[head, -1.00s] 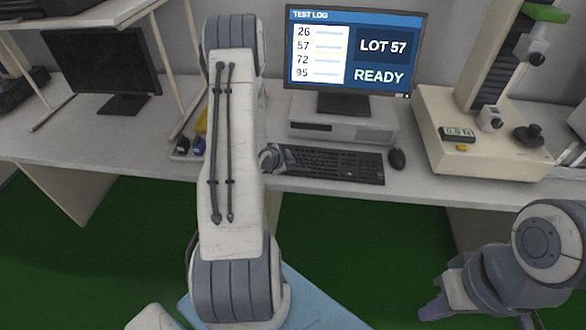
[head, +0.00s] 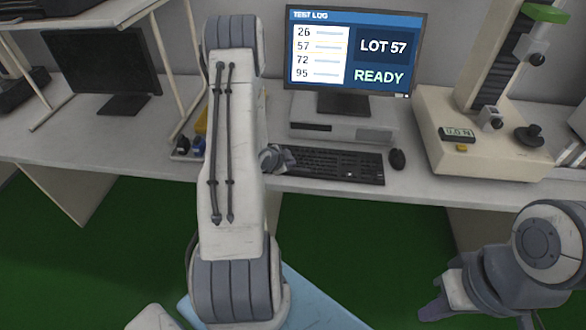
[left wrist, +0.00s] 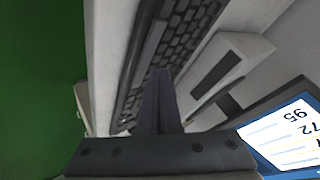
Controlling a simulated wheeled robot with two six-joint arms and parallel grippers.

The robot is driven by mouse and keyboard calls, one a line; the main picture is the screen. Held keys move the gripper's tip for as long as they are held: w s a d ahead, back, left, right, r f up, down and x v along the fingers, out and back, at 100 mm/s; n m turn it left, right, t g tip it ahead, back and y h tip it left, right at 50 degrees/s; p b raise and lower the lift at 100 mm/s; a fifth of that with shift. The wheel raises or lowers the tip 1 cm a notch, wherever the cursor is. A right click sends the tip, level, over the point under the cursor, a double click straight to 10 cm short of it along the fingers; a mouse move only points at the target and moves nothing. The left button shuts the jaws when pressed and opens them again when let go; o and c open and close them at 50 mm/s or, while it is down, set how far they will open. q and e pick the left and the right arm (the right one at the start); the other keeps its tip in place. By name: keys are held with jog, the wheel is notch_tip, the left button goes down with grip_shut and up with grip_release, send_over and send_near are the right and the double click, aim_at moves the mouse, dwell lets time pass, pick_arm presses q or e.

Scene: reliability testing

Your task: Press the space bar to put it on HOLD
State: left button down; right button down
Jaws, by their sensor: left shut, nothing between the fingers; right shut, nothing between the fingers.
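The dark keyboard (head: 335,166) lies on the desk in front of the monitor (head: 355,50), which reads LOT 57 and READY. In the left wrist view, a long key that looks like the space bar (left wrist: 153,42) lies along the keyboard's near edge. My left gripper (head: 287,158) is shut and empty at the keyboard's left end, partly hidden by my arm. In the left wrist view its fingertips (left wrist: 161,72) are over the keys, short of the long key; contact cannot be told. My right gripper (head: 432,310) is shut and empty, low at right, away from the desk.
A mouse (head: 397,159) lies right of the keyboard. A cream test stand (head: 440,110) with a small display is further right. A computer case (head: 345,128) sits under the monitor.

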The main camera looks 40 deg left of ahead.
pick_arm(q)
jog(key=shift+f, duration=0.1)
dwell(0.4)
jog(key=shift+f+b, duration=0.35)
jog(key=shift+b, duration=0.1)
jog(key=shift+f+b, duration=0.35)
jog(key=shift+f, duration=0.05)
dwell(0.4)
jog(key=shift+r, duration=0.1)
jog(key=shift+r+p, duration=0.6)
jog(key=shift+r, duration=0.15)
notch_tip(320, 180, up, 5)
jog(key=p, duration=0.3)
jog(key=shift+p, duration=0.35)
